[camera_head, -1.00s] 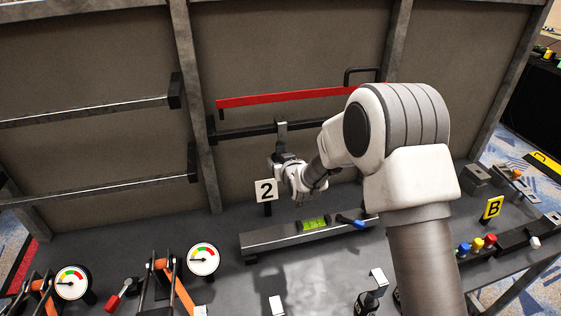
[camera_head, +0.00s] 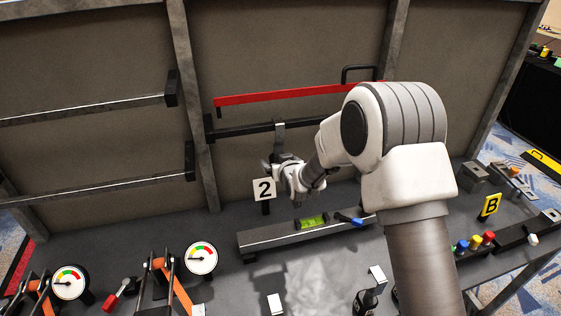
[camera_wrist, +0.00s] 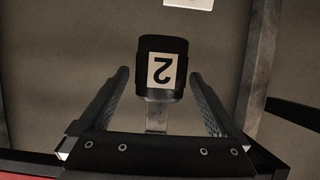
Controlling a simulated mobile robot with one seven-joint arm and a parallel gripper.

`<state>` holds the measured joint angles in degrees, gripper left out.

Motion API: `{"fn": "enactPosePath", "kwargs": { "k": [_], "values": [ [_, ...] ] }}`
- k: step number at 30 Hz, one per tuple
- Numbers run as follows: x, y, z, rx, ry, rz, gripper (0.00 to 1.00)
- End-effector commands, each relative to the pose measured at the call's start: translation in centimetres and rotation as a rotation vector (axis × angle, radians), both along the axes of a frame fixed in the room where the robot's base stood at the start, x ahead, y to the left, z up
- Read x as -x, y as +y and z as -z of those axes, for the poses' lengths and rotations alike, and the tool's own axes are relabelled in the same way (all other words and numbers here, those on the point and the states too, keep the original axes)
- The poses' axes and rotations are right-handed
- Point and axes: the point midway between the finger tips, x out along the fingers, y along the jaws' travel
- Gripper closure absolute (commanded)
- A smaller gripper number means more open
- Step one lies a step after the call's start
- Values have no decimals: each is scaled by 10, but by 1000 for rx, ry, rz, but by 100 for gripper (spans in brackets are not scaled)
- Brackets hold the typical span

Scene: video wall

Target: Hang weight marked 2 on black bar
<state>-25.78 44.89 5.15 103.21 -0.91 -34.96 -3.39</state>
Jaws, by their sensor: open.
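The weight marked 2 (camera_wrist: 162,68) is a black block with a white label, upside down in the wrist view. A flat metal strap (camera_wrist: 156,117) runs from it toward my palm. My gripper is open, with one finger on each side of the strap and weight, and gaps show on both sides in the wrist view.
A red bar (camera_head: 290,94) runs just above the black bar. Below lies a metal beam (camera_head: 270,237) with a green level (camera_head: 312,222). Gauges (camera_head: 201,258) and clamps stand front left.

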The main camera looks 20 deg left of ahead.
Motion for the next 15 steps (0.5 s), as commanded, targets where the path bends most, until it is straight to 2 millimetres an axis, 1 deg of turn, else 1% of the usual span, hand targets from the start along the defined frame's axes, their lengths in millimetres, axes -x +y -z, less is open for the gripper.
{"fn": "enactPosePath", "kwargs": {
  "k": [5, 8, 15],
  "values": [
    [9, -6, -7, -2, -4, 1, 3],
    [20, -13, -14, -3, -6, 1, 3],
    [57, -35, -32, -4, -8, 1, 3]
  ]
}}
